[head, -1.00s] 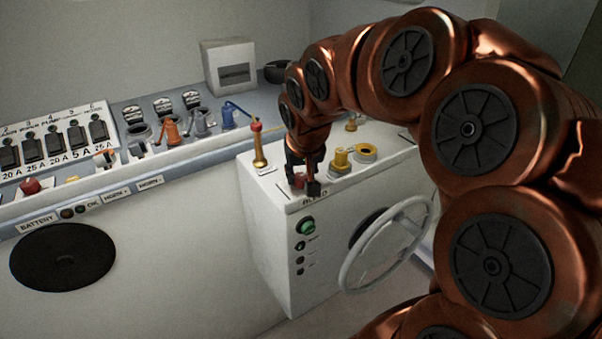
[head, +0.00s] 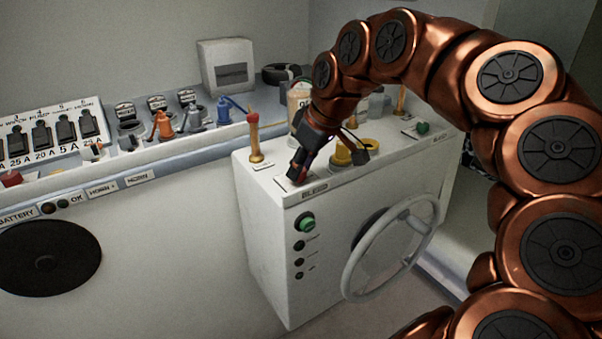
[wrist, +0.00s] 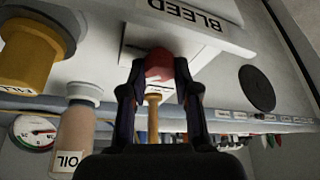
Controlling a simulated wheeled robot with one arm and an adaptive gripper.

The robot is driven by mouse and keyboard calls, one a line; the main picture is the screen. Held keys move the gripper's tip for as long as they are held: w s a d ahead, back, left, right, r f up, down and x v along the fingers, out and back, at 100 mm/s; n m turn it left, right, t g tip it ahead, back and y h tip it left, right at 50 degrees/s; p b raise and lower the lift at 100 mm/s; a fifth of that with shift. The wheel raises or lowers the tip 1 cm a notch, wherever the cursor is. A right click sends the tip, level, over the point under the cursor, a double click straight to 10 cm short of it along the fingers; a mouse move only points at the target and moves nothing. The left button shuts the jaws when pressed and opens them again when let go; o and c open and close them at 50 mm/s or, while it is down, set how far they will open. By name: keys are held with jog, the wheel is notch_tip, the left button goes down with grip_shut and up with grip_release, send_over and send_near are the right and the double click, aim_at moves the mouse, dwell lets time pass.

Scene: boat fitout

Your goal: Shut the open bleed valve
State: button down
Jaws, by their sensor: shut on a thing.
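The bleed valve's red knob (wrist: 158,65) sits on a pale plate by the upside-down BLEED label (wrist: 187,14) in the wrist view. My gripper (wrist: 159,85) is shut on the knob, with one dark finger on each side of it. In the head view my gripper (head: 296,174) reaches down, tilted, onto the front left of the white cabinet's top (head: 315,190). The fingers mostly hide the knob there. How far the valve is turned cannot be told.
A brass lever with a red handle (head: 254,135) stands upright to the left of my gripper. A yellow filler (head: 362,148) and an oil bottle (wrist: 72,140) are close on the other side. A handwheel (head: 390,248) juts from the cabinet front.

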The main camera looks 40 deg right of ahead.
jog(key=n, duration=0.2)
jog(key=n+g+y+b, duration=0.1)
jog(key=n, duration=0.1)
jog(key=shift+w+n+y, duration=0.1)
jog(key=shift+n+y, duration=0.2)
jog(key=n+g+y, duration=0.1)
jog(key=n, duration=0.3)
jog(key=shift+d, duration=0.1)
jog(key=shift+n+p, duration=0.3)
jog(key=c, duration=0.8)
grip_release()
jog(key=shift+c, duration=0.2)
